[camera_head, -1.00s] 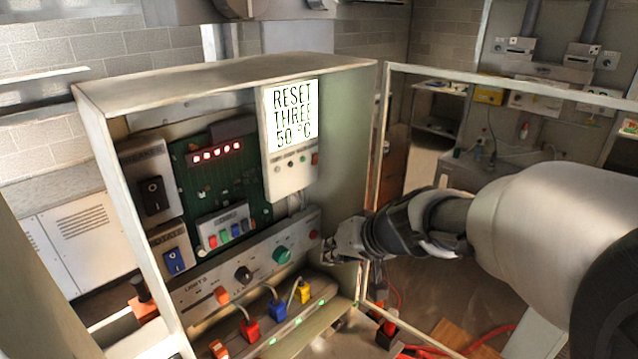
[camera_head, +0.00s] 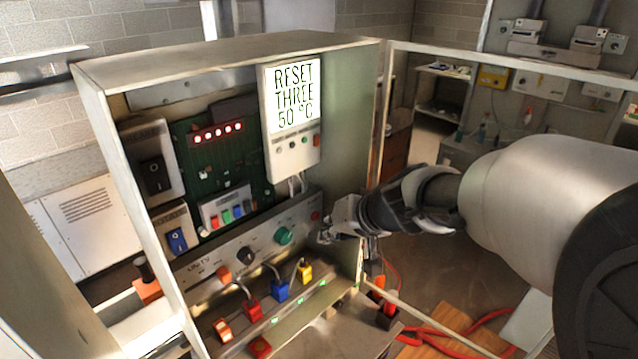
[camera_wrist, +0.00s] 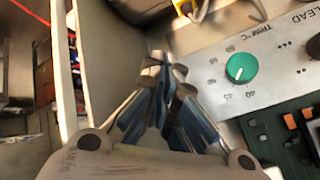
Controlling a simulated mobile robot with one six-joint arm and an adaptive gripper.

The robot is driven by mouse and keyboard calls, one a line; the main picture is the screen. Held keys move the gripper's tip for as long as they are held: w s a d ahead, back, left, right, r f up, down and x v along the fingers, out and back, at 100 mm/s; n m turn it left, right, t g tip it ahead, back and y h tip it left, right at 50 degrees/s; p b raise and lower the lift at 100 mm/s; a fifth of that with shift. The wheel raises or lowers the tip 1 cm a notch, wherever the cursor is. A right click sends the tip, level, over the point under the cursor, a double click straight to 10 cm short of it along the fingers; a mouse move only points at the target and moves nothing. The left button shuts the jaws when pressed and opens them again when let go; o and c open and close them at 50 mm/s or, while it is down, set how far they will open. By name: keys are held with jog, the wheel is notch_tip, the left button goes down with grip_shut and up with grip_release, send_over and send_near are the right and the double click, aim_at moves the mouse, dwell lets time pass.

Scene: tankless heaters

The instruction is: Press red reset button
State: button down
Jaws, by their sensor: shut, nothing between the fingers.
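A small round red button (camera_head: 315,216) sits at the right end of the slanted grey control panel (camera_head: 208,268) inside the open cabinet, right of a green knob (camera_head: 284,235). My gripper (camera_head: 321,237) is shut and empty, its fingertips just below and right of the red button. I cannot tell if they touch. In the wrist view the shut fingers (camera_wrist: 160,68) are left of the green knob (camera_wrist: 240,67), near the cabinet side wall; the red button is not visible there. A display (camera_head: 293,97) reads "RESET THREE 50 °C".
A black knob (camera_head: 246,257) and an orange knob (camera_head: 223,273) are farther left on the panel. Yellow (camera_head: 304,272), blue (camera_head: 280,290) and red plugs with cables stand below it. The cabinet side wall (camera_head: 348,130) and open door frame (camera_head: 382,150) are close to my arm.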

dwell(0.7)
jog(key=shift+w+a, duration=0.3)
jog(key=shift+w+a, duration=0.25)
dwell(0.9)
jog(key=shift+b, duration=0.4)
jog(key=shift+s+d+b, duration=0.45)
jog(key=shift+s+d, duration=0.1)
jog(key=shift+s, duration=0.05)
jog(key=shift+s+d+b, duration=1.3)
jog(key=shift+s+d, duration=0.45)
jog(key=shift+d, duration=0.05)
